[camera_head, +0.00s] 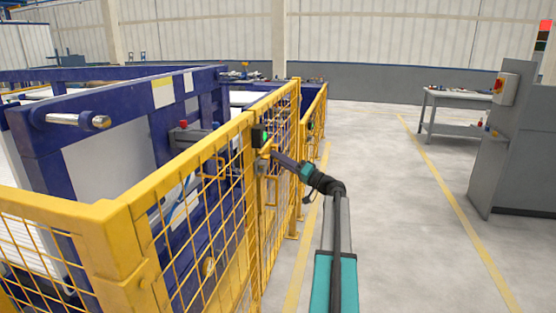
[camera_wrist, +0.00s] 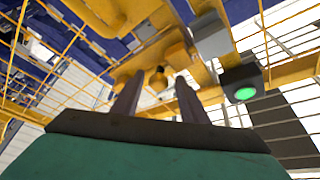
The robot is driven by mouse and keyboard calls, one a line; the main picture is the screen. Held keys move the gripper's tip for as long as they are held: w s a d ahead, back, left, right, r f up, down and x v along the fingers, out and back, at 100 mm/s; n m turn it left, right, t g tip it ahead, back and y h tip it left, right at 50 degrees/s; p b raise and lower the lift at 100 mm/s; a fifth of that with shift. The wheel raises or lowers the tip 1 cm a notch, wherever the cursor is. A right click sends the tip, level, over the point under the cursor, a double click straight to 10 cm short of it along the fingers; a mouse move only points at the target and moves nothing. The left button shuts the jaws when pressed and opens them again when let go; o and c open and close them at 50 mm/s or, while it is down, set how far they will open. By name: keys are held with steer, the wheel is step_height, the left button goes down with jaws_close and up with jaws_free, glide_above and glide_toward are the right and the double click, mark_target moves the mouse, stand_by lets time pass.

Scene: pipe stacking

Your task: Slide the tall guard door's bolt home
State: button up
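The tall guard door (camera_head: 205,205) is a yellow frame with wire mesh; it stands upright in the head view and looks in line with the fence. In the wrist view, yellow bolt hardware with a round knob (camera_wrist: 158,80) shows just beyond my fingertips. My gripper (camera_wrist: 159,77) has its two dark fingers apart, with the knob in the gap between them; I cannot tell whether they touch it. In the head view my gripper (camera_head: 274,154) reaches the door's latch side from the right. The bolt's tip and its seat cannot be made out.
A black box with a lit green lamp (camera_wrist: 244,92) sits right of my fingers, near a grey block (camera_wrist: 210,36). A yellow handle (camera_head: 213,166) is on the door. Blue machinery (camera_head: 95,140) stands behind the fence. The floor (camera_head: 390,220) to the right is clear up to a grey cabinet (camera_head: 515,150).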

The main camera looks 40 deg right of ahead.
steer(key=b+v, duration=0.1)
steer(key=v, duration=1.2)
steer(key=shift+b, duration=0.4)
